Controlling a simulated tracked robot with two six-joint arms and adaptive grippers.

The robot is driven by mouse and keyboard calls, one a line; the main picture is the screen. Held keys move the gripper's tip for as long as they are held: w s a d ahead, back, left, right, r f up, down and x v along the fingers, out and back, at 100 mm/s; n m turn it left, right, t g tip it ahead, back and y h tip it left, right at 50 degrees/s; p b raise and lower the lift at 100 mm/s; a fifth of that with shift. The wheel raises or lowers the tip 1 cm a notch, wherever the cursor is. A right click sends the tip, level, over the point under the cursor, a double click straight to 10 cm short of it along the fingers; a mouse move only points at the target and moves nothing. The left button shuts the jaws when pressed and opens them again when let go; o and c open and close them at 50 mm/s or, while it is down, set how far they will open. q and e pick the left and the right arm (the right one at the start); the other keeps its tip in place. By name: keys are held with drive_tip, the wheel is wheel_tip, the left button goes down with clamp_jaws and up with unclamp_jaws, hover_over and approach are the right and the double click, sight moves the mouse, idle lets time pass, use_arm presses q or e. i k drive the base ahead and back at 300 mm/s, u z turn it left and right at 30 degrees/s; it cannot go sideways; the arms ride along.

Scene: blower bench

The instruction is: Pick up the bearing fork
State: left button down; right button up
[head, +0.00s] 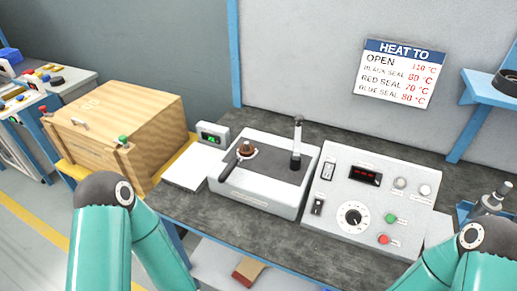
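A dark handled tool (229,170), which looks like the bearing fork, lies at the left side of the white bench unit (250,198). Its far end meets a small copper-brown ring-shaped part (247,149) on the unit's dark top. At this size I cannot make out the fork's prongs or whether they go around the part. My two teal arms show at the lower left and lower right. Neither gripper shows, and nothing of mine is near the tool.
An upright metal post (297,145) stands at the unit's right. A control panel (364,205) with knob and buttons is beside it. A wooden box (125,130) and a small white plate (192,169) are to the left. A metal item (492,200) stands at far right.

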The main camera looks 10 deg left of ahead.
sight(228, 169)
drive_tip(key=u, duration=1.65)
drive_tip(key=i, duration=0.15)
drive_tip(key=z, duration=3.3)
drive_tip(key=i, duration=0.2)
drive_tip(key=z, duration=1.85)
drive_tip(key=k, duration=0.95)
drive_tip(key=u, duration=0.4)
drive_tip(key=k, duration=1.75)
drive_tip(key=u, duration=0.5)
